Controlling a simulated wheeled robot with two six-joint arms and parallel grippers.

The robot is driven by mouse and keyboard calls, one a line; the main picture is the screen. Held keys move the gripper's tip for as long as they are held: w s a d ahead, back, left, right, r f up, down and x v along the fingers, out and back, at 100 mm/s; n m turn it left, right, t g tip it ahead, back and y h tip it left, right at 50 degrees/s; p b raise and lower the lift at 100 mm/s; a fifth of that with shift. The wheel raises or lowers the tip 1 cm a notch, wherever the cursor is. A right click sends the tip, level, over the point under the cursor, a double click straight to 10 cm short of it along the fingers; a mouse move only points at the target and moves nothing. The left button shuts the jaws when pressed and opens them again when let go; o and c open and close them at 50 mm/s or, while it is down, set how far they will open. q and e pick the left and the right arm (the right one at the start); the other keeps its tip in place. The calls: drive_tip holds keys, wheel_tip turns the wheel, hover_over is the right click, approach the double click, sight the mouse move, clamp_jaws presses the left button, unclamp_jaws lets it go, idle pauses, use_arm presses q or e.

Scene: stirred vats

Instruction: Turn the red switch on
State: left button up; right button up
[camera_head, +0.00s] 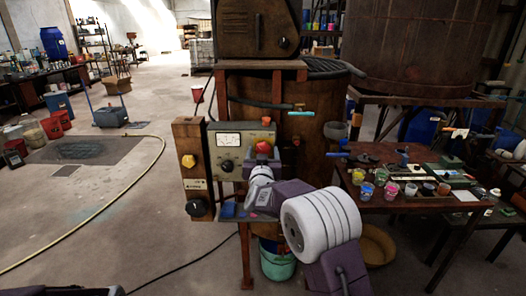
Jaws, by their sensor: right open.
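A grey control panel (229,153) with a dial gauge stands in front of the rusty vat. A round red knob (263,147) shows at its right side, and a smaller red piece (266,121) sits above it at the panel's top edge. I cannot tell for sure which is the red switch. My right gripper (262,163) is open, just below and in front of the round red knob, at the end of a purple and white arm. It hides part of the panel's lower right. Whether it touches the knob is unclear. My left gripper is not in view.
A wooden post (190,182) left of the panel carries a yellow knob (188,161) and a black knob (195,207). A table (410,205) with paint jars stands at the right. A yellow hose (100,212) crosses the open floor at the left.

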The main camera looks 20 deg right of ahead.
drive_tip(key=shift+r, duration=0.1)
drive_tip(key=shift+w, duration=0.1)
drive_tip(key=c, duration=1.4)
drive_tip(key=m+b, duration=0.3)
drive_tip(key=shift+f, duration=0.2)
drive_tip(key=m+b, duration=0.4)
drive_tip(key=m, duration=0.1)
drive_tip(key=shift+m, duration=0.4)
drive_tip(key=m+b, duration=0.2)
drive_tip(key=m, duration=0.2)
drive_tip(key=shift+a+r+m+b, duration=0.1)
drive_tip(key=shift+m+b, duration=0.2)
drive_tip(key=m+b, duration=0.2)
drive_tip(key=m, duration=0.2)
drive_tip(key=shift+r, duration=0.1)
drive_tip(key=shift+m, duration=0.4)
